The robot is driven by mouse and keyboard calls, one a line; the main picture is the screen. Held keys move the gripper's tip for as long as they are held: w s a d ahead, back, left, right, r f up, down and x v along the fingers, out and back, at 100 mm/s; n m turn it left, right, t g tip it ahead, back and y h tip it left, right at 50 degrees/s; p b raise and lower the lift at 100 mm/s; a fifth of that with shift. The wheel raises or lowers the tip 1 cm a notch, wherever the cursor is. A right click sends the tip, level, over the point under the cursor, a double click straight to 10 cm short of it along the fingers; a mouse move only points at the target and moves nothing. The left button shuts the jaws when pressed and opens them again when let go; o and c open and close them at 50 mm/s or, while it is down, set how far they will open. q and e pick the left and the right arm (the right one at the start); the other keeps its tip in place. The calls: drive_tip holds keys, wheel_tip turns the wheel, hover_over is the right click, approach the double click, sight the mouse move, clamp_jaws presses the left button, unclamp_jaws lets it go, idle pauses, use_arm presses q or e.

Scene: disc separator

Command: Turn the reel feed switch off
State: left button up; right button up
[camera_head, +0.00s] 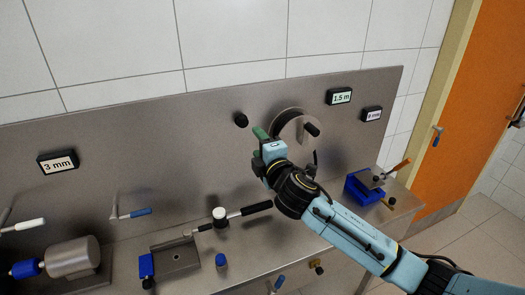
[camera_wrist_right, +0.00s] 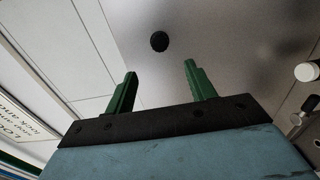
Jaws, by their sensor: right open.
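A round black knob (camera_head: 241,119) sticks out of the grey back panel, left of the round metal reel (camera_head: 288,118). It looks like the reel feed switch, but no marking on it can be read. In the right wrist view the knob (camera_wrist_right: 159,41) shows beyond the fingertips, roughly in line with the gap between them. My right gripper (camera_head: 261,134) has green fingers and is just right of and below the knob in the head view. Its fingers (camera_wrist_right: 160,70) are open and empty, apart from the knob. My left gripper is not in view.
A black crank handle (camera_head: 311,129) stands out from the reel close to my right gripper. A white-headed lever (camera_head: 219,215) with a black grip rises from the bench below. A blue bin (camera_head: 362,193) sits at the right.

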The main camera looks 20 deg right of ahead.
drive_tip(key=shift+s, duration=0.95)
drive_tip(key=shift+f, duration=0.1)
